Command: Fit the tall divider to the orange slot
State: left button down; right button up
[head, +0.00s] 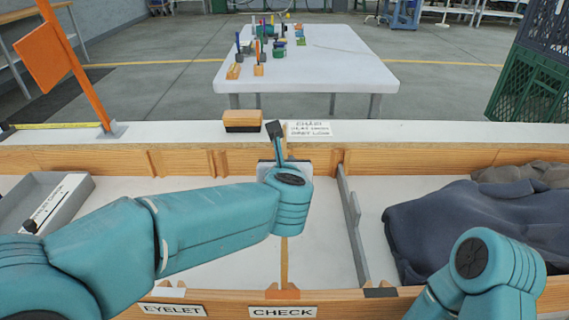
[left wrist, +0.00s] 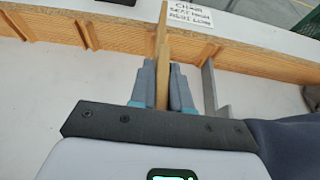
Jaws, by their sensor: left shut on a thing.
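The tall divider is a thin wood-coloured board (left wrist: 161,40). My left gripper (left wrist: 163,68) is shut on it, one finger on each side. In the head view my wrist hides most of the gripper and the board's middle. The divider's near part (head: 284,262) runs down towards the orange slot (head: 282,292) on the front wall, above the CHECK label. Its far end rises at the back wall. Its near end looks lined up with the orange slot; I cannot tell whether it is seated. My right arm is at the lower right, its gripper out of view.
A grey divider (head: 352,228) stands right of the held board, by a dark slot (head: 380,291). Dark cloth (head: 465,225) fills the right compartment. A grey box (head: 50,200) lies at the left. A wooden-based brush (head: 242,121) sits on the back ledge.

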pick_arm(q)
jog(key=shift+r, duration=0.15)
pick_arm(e)
jog(key=shift+w+a+r, duration=0.1)
jog(key=shift+w+r, duration=0.05)
jog(key=shift+w, duration=0.2)
pick_arm(q)
jog(key=shift+w+p, duration=0.25)
jog(key=shift+p, duration=0.15)
jog(key=shift+w+f, duration=0.1)
jog(key=shift+f, duration=0.2)
pick_arm(e)
jog(key=shift+r, duration=0.2)
pick_arm(q)
jog(key=shift+a+f, duration=0.1)
pick_arm(e)
jog(key=shift+w, duration=0.15)
pick_arm(q)
jog(key=shift+a+f+g, duration=0.15)
jog(key=shift+a+g, duration=0.1)
jog(key=shift+g, duration=0.05)
pick_arm(e)
jog(key=shift+r, duration=0.2)
